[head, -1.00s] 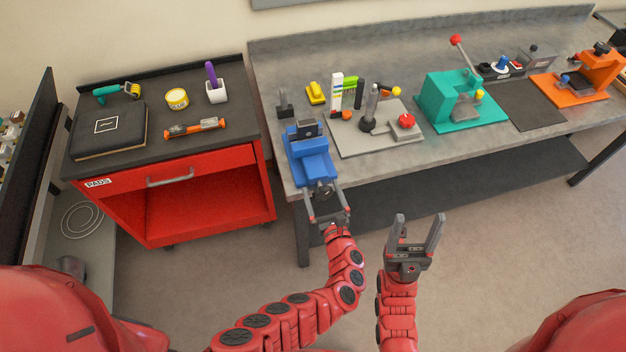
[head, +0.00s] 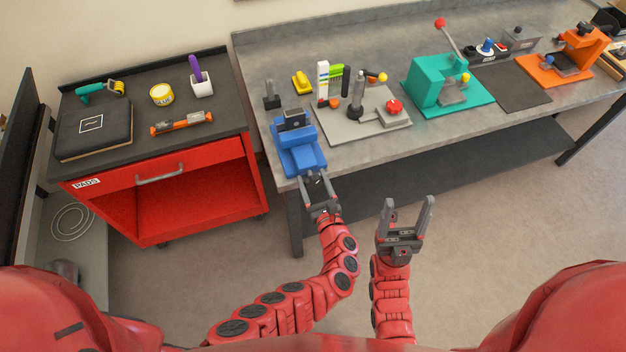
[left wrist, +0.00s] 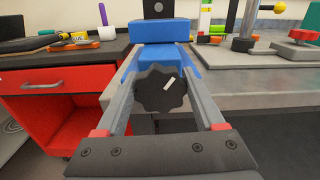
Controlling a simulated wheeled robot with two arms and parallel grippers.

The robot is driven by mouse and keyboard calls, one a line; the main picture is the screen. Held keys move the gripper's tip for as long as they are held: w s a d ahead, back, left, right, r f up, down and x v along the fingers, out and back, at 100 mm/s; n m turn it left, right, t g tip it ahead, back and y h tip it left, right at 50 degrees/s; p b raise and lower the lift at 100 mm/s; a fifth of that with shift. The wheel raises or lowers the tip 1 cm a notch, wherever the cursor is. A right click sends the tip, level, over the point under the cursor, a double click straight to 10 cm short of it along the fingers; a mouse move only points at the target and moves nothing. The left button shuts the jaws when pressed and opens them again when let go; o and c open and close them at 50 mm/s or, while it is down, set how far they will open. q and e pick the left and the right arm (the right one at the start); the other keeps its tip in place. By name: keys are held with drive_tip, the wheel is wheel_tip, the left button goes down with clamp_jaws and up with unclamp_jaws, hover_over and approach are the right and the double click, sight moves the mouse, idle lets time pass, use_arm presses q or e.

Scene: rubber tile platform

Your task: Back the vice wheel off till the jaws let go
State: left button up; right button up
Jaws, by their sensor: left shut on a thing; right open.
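The blue vice (head: 299,150) is fixed at the left front corner of the grey workbench. Its dark lobed wheel (left wrist: 161,88) faces the left wrist camera and carries a short pale mark slanting up to the right of its middle. My left gripper (head: 318,186) is at the wheel, its two fingers on either side of it and shut on it. A dark block (head: 292,119) shows at the top of the vice; whether the jaws grip it cannot be told from here. My right gripper (head: 407,216) is open and empty, in the air in front of the bench.
A red cart (head: 190,190) with a dark top stands left of the bench. Right of the vice are a grey plate with a red knob (head: 393,106), a teal press (head: 436,80) and an orange device (head: 572,62). The floor ahead is free.

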use_arm(q)
drive_tip(key=shift+f, duration=0.1)
drive_tip(key=shift+f+n+b, duration=0.15)
drive_tip(key=shift+n+b, duration=0.65)
drive_tip(key=shift+b, duration=0.15)
drive_tip(key=n+b, duration=0.3)
drive_tip(key=b, duration=0.3)
drive_tip(key=n+b, duration=0.4)
drive_tip(key=b, duration=0.1)
drive_tip(key=f+n+b, duration=0.1)
drive_tip(key=n+b, duration=0.3)
drive_tip(key=b, duration=0.2)
drive_tip(key=shift+a+b, duration=0.2)
drive_tip(key=shift+b, duration=0.1)
drive_tip(key=n+b, duration=1.2)
drive_tip(key=b, duration=0.7)
drive_tip(key=shift+n, duration=0.3)
drive_tip(key=shift+d+r+n+b, duration=0.1)
drive_tip(key=shift+r+n+b, duration=0.15)
drive_tip(key=shift+n+b, duration=0.9)
drive_tip(key=shift+m, duration=0.25)
drive_tip(key=o, duration=1.4)
drive_tip(key=shift+c, duration=0.2)
